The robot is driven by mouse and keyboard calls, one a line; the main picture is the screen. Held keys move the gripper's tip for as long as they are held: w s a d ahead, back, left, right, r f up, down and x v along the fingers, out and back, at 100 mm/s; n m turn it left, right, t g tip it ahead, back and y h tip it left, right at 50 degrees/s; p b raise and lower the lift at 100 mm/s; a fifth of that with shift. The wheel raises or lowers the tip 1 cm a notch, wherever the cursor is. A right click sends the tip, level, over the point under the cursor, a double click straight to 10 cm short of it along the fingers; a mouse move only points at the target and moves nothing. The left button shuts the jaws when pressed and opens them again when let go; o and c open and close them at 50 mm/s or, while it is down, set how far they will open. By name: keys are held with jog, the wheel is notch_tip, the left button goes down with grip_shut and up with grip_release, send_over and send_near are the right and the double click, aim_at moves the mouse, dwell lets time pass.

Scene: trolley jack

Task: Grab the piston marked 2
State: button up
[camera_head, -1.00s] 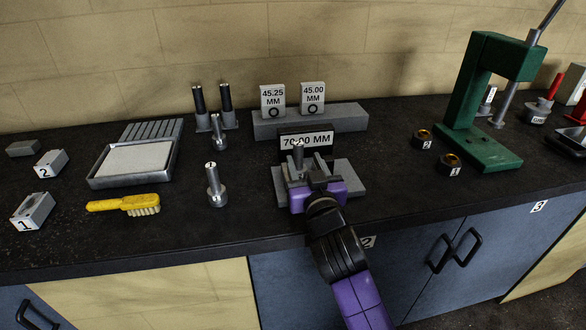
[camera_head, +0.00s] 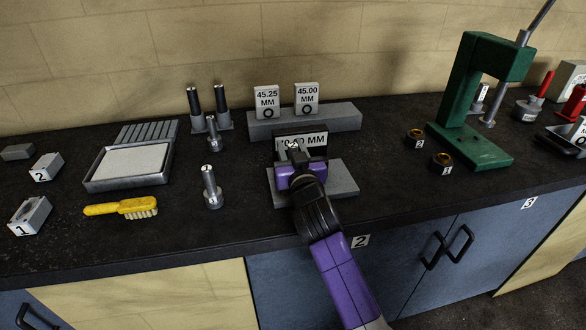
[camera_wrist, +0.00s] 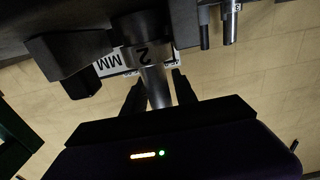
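The piston marked 2 shows in the wrist view (camera_wrist: 143,52), with its dark head and a metal rod running between my fingers. In the head view only a small part of its top (camera_head: 294,147) shows above my gripper, in front of the sign. My gripper (camera_head: 300,170) is at the piston, over the grey block; it also shows in the wrist view (camera_wrist: 157,92). Its two dark fingers stand open, one on either side of the rod, with narrow gaps. Contact with the rod is hard to make out.
A grey block (camera_head: 345,182) lies beneath my gripper, and a 70.00 MM sign (camera_head: 318,141) stands behind it. More pistons stand to the left (camera_head: 212,190) and (camera_head: 213,133). A green press (camera_head: 470,105) stands right.

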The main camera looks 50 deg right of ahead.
grip_shut()
dwell(1.2)
